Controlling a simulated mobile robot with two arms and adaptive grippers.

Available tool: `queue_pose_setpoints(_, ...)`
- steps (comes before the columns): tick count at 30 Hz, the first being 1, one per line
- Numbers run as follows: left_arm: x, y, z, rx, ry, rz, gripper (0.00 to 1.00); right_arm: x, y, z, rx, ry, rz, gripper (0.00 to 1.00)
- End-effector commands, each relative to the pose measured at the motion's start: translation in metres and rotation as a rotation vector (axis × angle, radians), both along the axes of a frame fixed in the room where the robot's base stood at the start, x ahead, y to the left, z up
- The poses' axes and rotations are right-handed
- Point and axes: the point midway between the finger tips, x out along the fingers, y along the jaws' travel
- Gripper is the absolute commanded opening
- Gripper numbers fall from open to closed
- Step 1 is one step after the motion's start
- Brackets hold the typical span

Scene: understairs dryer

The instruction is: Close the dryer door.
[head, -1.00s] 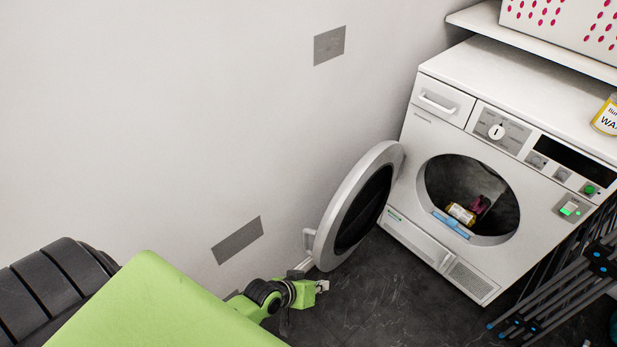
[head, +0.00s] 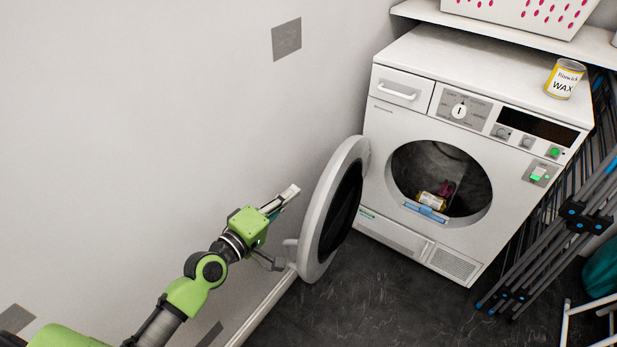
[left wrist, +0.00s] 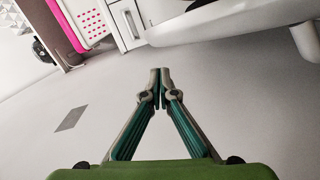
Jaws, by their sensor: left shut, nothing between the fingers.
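The white dryer (head: 440,262) stands against the wall with its round door (head: 309,232) swung wide open to the left. The door has a white ring, a dark window and a handle (head: 291,251) on its left edge. Inside the drum (head: 415,165) lie a yellow-labelled container, a dark red item and a blue item. My left gripper (head: 294,191) is shut and empty, on the wall side of the door, apart from its rim. In the left wrist view its fingertips (left wrist: 160,71) meet, with part of the door ring (left wrist: 215,22) beyond them. My right gripper is not in view.
A wax tin (head: 564,79) stands on the dryer top. A shelf with a white and pink basket (head: 520,12) is behind. A folded drying rack (head: 560,235) leans at the right. Dark floor in front of the dryer is clear. The wall is close on the left.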

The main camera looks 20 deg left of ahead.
Motion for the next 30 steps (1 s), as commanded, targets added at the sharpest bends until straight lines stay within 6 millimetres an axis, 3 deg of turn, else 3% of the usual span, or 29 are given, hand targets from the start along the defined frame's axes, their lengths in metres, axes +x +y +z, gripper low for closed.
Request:
queue_pose_setpoints(7, 0.027, -0.01, 0.0, -0.009, -0.004, 0.003, 0.0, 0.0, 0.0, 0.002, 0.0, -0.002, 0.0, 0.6)
queue_pose_setpoints(18, 0.081, -0.03, -0.005, -0.005, -0.002, 0.002, 0.0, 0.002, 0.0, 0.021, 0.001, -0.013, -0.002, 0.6)
queue_pose_setpoints(30, 0.093, -0.035, -0.005, -0.004, -0.001, 0.002, 0.0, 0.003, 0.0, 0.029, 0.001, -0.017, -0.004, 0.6)
